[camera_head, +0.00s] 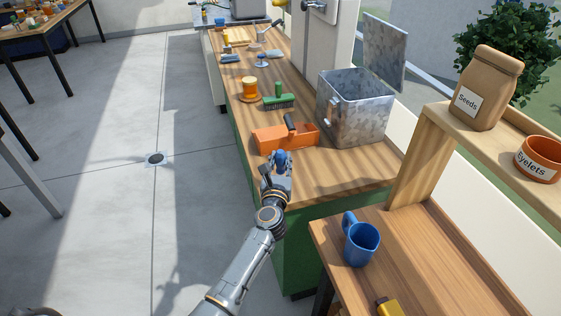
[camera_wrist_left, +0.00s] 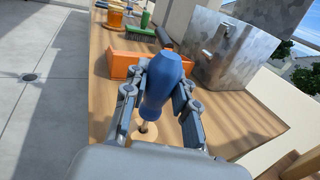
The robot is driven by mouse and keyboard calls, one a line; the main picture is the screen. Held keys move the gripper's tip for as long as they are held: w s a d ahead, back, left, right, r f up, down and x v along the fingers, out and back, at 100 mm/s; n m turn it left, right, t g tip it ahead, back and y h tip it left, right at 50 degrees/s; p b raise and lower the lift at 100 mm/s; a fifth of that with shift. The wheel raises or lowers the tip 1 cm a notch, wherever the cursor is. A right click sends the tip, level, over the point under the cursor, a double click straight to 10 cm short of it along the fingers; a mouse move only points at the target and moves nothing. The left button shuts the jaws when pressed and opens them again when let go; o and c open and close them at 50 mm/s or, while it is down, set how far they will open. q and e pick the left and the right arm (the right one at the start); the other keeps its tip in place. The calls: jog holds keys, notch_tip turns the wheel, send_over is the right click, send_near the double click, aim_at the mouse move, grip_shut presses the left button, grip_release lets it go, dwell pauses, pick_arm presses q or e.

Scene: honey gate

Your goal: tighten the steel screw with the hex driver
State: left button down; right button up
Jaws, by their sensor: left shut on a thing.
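My left gripper (camera_head: 277,172) is over the near end of the wooden workbench (camera_head: 345,178). It is shut on the blue handle of the hex driver (camera_head: 281,157). In the left wrist view, the driver (camera_wrist_left: 165,75) stands nearly upright between the two fingers, with its short shaft below. The shaft's lower end is at a round, pale wooden piece (camera_wrist_left: 150,138) on the bench. I cannot make out the steel screw; the driver tip and the gripper body hide that spot. My right gripper is in neither view.
An orange tool tray (camera_head: 270,139) with a dark handle is just beyond the driver. A blue mug (camera_head: 361,246) is on the nearer table.

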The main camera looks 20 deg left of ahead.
aim_at(280, 155)
pick_arm(q)
notch_tip(280, 155, up, 3)
jog(key=shift+r+p, duration=0.1)
jog(key=shift+p, duration=0.7)
jog(key=s+d+r+p, duration=0.1)
jog(key=s+d+r, duration=0.1)
jog(key=s+r, duration=0.2)
jog(key=s+d+r+p, duration=0.1)
jog(key=s+d+r, duration=0.1)
jog(key=s+r, duration=0.3)
jog(key=s, duration=0.4)
jog(key=shift+s+d, duration=0.15)
jog(key=shift+d, duration=0.15)
